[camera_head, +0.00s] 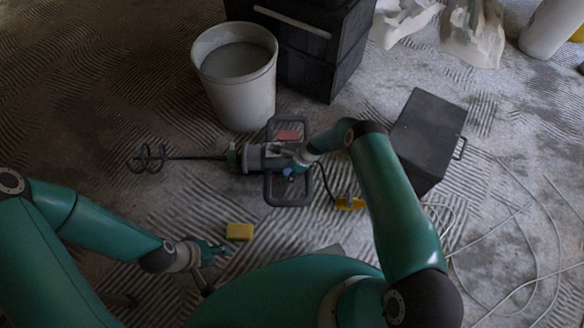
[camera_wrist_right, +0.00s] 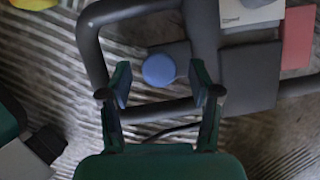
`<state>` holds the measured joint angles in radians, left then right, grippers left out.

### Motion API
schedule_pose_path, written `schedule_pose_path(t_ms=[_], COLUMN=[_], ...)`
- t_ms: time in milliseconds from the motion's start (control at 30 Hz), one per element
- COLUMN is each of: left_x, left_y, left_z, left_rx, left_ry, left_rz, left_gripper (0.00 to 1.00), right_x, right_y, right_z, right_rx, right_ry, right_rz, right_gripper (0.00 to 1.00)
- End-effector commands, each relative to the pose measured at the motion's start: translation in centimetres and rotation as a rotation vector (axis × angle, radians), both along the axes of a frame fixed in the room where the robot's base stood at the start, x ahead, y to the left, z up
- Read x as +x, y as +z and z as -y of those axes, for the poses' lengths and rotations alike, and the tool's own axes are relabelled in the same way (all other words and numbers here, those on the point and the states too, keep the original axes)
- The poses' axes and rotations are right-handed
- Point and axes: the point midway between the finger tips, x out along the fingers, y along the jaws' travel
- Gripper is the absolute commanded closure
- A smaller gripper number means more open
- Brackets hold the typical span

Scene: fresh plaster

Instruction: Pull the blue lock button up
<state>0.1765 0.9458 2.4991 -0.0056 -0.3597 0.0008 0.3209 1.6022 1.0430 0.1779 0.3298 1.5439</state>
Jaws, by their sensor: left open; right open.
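The blue lock button (camera_wrist_right: 159,70) is a round blue knob on the dark body of a mixing drill (camera_head: 256,157), which lies on the floor in the head view with its spiral paddle to the left. In the right wrist view the button sits just beyond and between the fingertips of my right gripper (camera_wrist_right: 160,85), which is open, with a gap on both sides. In the head view my right gripper (camera_head: 297,162) is over the drill, partly hidden by its own arm. My left gripper (camera_head: 212,252) is open and empty, low at the left, apart from the drill.
A bucket (camera_head: 243,95) with grey contents stands behind the drill. A yellow block (camera_head: 240,231) lies near my left gripper. A dark box (camera_head: 427,135) stands right of my right arm, with loose cables (camera_head: 480,240) beside it. Black cases (camera_head: 310,50) stand at the back.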

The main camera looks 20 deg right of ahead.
Motion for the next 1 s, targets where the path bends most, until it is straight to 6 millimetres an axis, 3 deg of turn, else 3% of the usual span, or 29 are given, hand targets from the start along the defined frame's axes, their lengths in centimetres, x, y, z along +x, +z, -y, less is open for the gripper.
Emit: schedule_pose_path(t_ms=[267, 700, 1000], left_x=[0.0, 0.0, 0.0], left_y=[0.0, 0.0, 0.0], left_z=[0.0, 0.0, 0.0], left_rx=[0.0, 0.0, 0.0], left_ry=[0.0, 0.0, 0.0], left_rz=[0.0, 0.0, 0.0], left_gripper=[0.56, 0.56, 0.56], right_x=[-0.3, -1.7, -2.1], right_y=[2.3, 9.7, 11.0], right_z=[0.9, 3.6, 4.1], right_rx=[-0.001, -0.001, 0.0], right_ry=[-0.001, -0.001, 0.0], right_rz=[0.002, 0.002, 0.0], right_gripper=[0.37, 0.37, 0.37])
